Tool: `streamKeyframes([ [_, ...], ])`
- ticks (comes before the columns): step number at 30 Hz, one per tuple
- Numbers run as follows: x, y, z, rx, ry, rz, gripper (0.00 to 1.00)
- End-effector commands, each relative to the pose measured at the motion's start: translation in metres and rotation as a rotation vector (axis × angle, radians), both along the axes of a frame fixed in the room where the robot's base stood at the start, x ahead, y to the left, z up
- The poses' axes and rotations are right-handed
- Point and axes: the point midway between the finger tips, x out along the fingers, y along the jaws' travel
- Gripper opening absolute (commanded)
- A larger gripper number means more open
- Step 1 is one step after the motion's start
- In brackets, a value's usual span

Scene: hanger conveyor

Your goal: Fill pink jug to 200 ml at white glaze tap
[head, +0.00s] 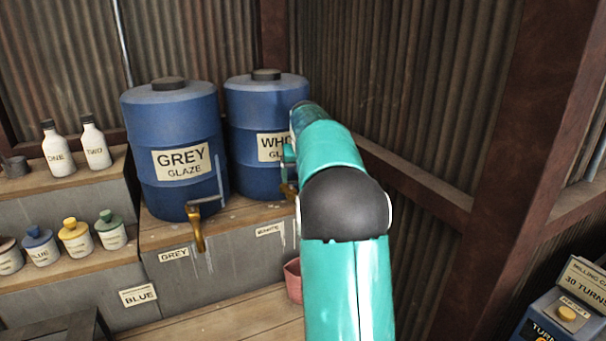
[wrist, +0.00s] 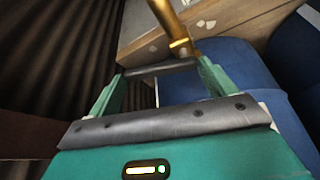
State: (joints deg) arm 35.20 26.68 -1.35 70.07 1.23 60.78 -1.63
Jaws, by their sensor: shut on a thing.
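The white glaze barrel (head: 262,105) is a blue drum at the back, its label partly hidden by my arm. Its brass tap (head: 288,192) barely shows beside my arm; it also shows in the wrist view (wrist: 176,22). My gripper (wrist: 160,72) is at this tap, with a dark bar (wrist: 160,67) between its fingers that looks like the tap handle. In the head view only a teal bit of the gripper shows. The pink jug (head: 292,281) stands low below the white tap area, mostly hidden by my arm. Its level and any flow are hidden.
The grey glaze barrel (head: 172,145) with its brass tap (head: 198,222) stands to the left. White bottles (head: 58,150) and small lidded jars (head: 75,238) line the left steps. A blue mill box (head: 555,318) is at lower right. A wooden post (head: 500,140) rises at right.

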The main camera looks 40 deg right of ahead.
Motion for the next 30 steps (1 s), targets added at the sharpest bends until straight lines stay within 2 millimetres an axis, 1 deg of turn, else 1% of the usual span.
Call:
streamKeyframes([
  [10, 0.000, 0.001, 0.001, 0.000, -0.001, -0.020, 0.42],
  [11, 0.000, 0.001, 0.001, 0.000, -0.001, -0.020, 0.87],
  [12, -0.001, 0.001, 0.001, 0.000, -0.001, -0.020, 0.95],
  [13, -0.001, 0.001, 0.001, 0.000, -0.001, -0.020, 1.00],
  [20, -0.001, 0.001, 0.001, 0.000, -0.001, -0.020, 1.00],
  [23, -0.002, 0.002, 0.006, -0.002, -0.001, -0.020, 1.00],
  [26, -0.006, 0.005, 0.018, -0.001, -0.003, -0.019, 1.00],
  [30, -0.014, 0.011, 0.045, -0.004, -0.005, -0.020, 1.00],
])
